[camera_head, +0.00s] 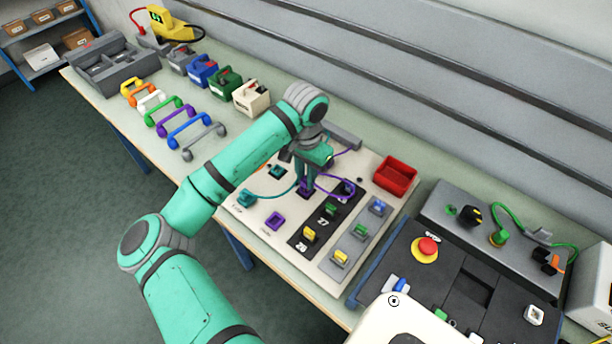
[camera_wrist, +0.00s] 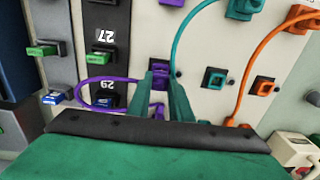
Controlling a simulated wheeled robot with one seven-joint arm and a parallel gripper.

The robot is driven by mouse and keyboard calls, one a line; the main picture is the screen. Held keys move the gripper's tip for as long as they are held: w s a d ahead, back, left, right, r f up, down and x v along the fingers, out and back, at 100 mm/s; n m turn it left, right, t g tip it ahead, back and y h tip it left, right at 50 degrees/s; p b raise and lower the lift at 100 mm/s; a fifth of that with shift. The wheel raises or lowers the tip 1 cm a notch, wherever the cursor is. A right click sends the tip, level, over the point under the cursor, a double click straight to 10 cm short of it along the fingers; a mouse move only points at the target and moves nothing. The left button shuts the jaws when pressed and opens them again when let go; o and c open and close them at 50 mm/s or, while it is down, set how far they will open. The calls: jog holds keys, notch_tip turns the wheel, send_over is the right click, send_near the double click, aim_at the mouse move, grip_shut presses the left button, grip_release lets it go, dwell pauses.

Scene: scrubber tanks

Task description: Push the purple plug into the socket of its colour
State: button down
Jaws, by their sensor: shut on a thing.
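My gripper (camera_head: 308,178) points down over the middle of the pale panel (camera_head: 252,217), shut on the purple plug (camera_head: 306,188). In the wrist view the purple plug (camera_wrist: 158,69) shows between my fingertips (camera_wrist: 162,76). A purple cable (camera_head: 333,192) loops from the plug towards the dark strip. A purple-rimmed socket (camera_head: 275,221) with a dark centre sits nearer the panel's front edge, apart from my gripper. It shows only partly at the top of the wrist view (camera_wrist: 172,3). Whether the plug touches the panel beneath my fingers is hidden.
A teal plug (camera_head: 246,198) with its cable and a teal socket (camera_head: 277,171) lie to the left of my gripper. A dark strip (camera_head: 318,223) with numbers and toggles is to the right. A red bin (camera_head: 395,176) stands at the panel's far right.

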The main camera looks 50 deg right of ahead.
jog(key=shift+f, duration=0.85)
jog(key=c, duration=1)
grip_release()
jog(key=shift+c, duration=0.2)
jog(key=shift+r, duration=4.25)
